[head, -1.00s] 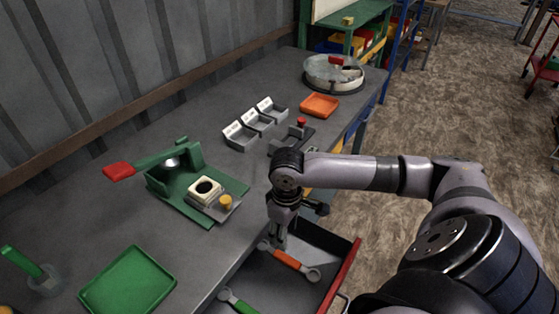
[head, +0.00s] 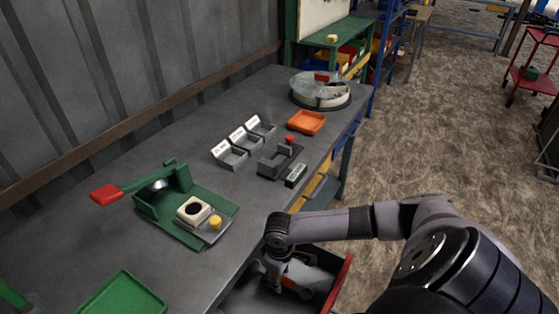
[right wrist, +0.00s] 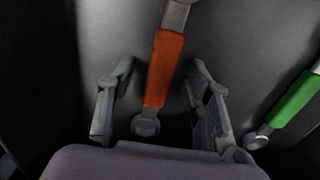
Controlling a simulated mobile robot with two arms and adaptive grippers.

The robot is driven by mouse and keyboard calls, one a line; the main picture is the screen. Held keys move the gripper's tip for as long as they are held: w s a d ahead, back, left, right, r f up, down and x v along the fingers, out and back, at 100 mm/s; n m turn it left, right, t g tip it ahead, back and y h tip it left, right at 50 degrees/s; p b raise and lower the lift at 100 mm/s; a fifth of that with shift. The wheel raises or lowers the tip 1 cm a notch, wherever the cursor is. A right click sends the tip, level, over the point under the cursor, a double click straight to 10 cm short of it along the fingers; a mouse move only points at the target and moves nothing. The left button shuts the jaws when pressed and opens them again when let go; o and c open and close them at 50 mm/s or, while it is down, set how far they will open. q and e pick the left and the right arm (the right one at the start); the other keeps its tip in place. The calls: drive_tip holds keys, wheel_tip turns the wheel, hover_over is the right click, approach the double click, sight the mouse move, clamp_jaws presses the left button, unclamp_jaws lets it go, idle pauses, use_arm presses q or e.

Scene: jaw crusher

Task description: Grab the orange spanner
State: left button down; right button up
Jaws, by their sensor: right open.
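The orange spanner (right wrist: 164,70) lies in the open drawer, with an orange handle and grey metal ends. In the right wrist view it runs between the two spread fingers of my right gripper (right wrist: 160,105), which is open with a gap on each side of the handle. I cannot tell how far the fingers are above the drawer floor. My left gripper is not in view.
A green spanner (right wrist: 294,98) lies to the right of the orange one. The drawer's red front and the bench (head: 130,190) edge border the right arm. On the bench stand a green lever press (head: 170,205), grey bins (head: 232,158), an orange tray (head: 306,122) and a green tray (head: 122,297).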

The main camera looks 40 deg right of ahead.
clamp_jaws()
idle(0.7)
